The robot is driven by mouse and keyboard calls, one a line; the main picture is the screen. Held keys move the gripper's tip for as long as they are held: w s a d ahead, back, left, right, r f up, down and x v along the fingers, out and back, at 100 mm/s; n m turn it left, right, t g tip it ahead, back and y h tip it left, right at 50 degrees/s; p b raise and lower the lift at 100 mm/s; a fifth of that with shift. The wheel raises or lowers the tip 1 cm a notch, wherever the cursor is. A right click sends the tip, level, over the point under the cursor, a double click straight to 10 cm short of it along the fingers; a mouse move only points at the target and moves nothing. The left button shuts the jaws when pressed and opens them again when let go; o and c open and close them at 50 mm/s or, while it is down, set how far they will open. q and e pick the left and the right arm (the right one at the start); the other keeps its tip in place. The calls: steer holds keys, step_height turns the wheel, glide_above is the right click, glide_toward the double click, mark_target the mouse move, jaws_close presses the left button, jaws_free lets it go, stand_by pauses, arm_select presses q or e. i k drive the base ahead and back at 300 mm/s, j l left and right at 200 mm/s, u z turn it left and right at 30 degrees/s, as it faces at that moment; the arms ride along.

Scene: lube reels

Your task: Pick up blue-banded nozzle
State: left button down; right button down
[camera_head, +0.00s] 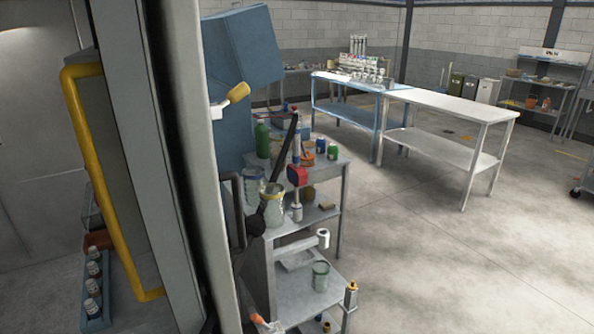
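I cannot make out a nozzle with a blue band in the head view. A blue-framed bench (347,114) at the back carries a crowd of small items (365,68), some upright, too small to tell apart. Neither of my grippers can be seen.
A grey post (165,150) and a yellow pipe (90,160) stand close at the left. Beside them is a grey shelf cart (318,295) with bottles, cans and jars. A white-topped table (452,103) stands beyond. The floor (460,270) at the right is clear.

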mark_target(296, 174)
steer(key=i+l+z, duration=0.15)
steer(key=z, duration=1.1)
steer(key=i+j+z, duration=0.1)
steer(key=i+z, duration=0.15)
steer(key=i, duration=1.5)
steer(key=i+u, duration=0.2)
steer(key=i, duration=0.3)
steer(key=i+u, duration=0.2)
steer(key=i, duration=0.3)
steer(key=i+l+u, duration=0.2)
steer(key=i, duration=0.3)
steer(key=i+l+u, duration=0.2)
steer(key=i, duration=0.3)
steer(key=i+j+u, duration=0.2)
steer(key=i+u, duration=0.15)
steer(key=i, duration=0.35)
steer(key=i+u, duration=0.35)
steer(key=i, duration=0.35)
steer(key=i+l+u, duration=0.15)
steer(key=i+u, duration=0.2)
steer(key=i, duration=0.35)
steer(key=i+u, duration=0.1)
steer(key=u, duration=0.35)
steer(key=i+u, duration=0.15)
steer(key=u, duration=0.25)
steer(key=l+u, duration=0.1)
steer(key=u, duration=0.35)
steer(key=i+l+u, duration=0.15)
steer(key=u, duration=0.25)
